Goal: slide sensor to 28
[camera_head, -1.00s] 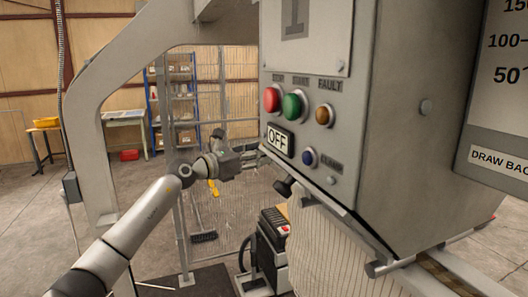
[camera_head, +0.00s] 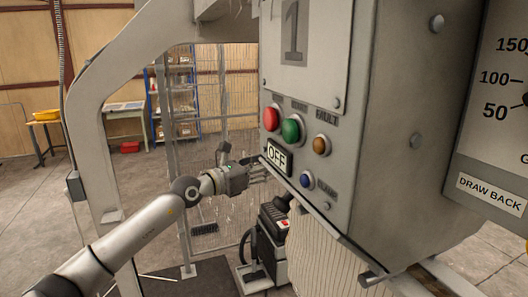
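I cannot make out a sensor or a scale with a 28 mark in this view. My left gripper (camera_head: 262,172) reaches in from the left, at the left edge of the grey control box (camera_head: 405,120), just below the OFF display (camera_head: 277,158). Its fingers are small and partly against the box edge, so I cannot tell whether they are open or whether they touch it. My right gripper is out of view.
The box has red (camera_head: 271,118), green (camera_head: 291,129), amber (camera_head: 321,145) and blue (camera_head: 307,180) buttons. A dial panel (camera_head: 492,130) marked 150, 100, 50 is cut off at right, above a DRAW BACK label (camera_head: 492,193). A black machine (camera_head: 270,245) stands behind.

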